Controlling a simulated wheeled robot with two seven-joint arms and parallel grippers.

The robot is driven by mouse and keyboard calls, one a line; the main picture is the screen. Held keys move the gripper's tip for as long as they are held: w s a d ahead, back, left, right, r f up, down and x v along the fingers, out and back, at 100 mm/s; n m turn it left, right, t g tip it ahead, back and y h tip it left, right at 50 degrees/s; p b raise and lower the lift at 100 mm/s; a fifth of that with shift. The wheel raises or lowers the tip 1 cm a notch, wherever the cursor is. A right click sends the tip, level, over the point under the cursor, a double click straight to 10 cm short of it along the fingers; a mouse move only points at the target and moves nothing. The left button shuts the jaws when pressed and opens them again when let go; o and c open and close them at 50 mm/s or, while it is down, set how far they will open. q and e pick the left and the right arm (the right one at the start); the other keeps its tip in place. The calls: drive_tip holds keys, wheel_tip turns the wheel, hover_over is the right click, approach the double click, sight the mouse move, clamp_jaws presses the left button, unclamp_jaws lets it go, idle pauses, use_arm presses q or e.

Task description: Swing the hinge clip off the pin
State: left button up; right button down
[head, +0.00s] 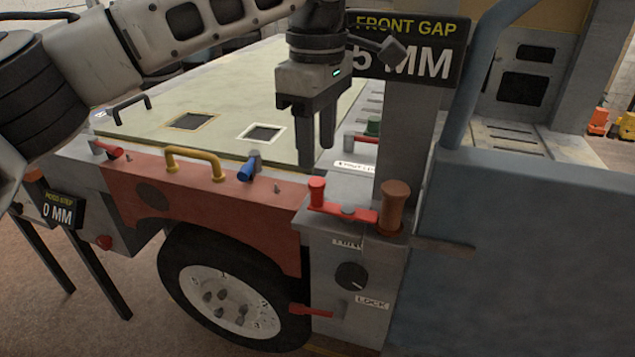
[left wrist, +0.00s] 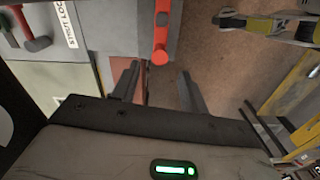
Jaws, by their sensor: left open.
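The red hinge clip (head: 345,211) is a flat bar with an upright knob at its left end, lying on the grey post top beside the fender. Its right end reaches the brown-orange pin handle (head: 393,204); whether they touch I cannot tell. My left gripper (head: 316,157) points down, open and empty, above the clip's knob. In the left wrist view the clip (left wrist: 160,38) shows just ahead of the open fingers (left wrist: 158,82), its red knob nearest them. The pin handle is not clear there. My right gripper is not in view.
A grey upright and the FRONT GAP sign (head: 420,50) stand close to the right of my left gripper. A blue door panel (head: 520,250) is at right. A blue lever (head: 249,167) and yellow handle (head: 196,160) sit on the left. A red lever (head: 311,311) is below.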

sight(317, 182)
use_arm(q)
wheel_tip(317, 182, down, 7)
drive_tip(key=shift+f+p, duration=0.2)
drive_tip(key=shift+p, duration=0.1)
clamp_jaws()
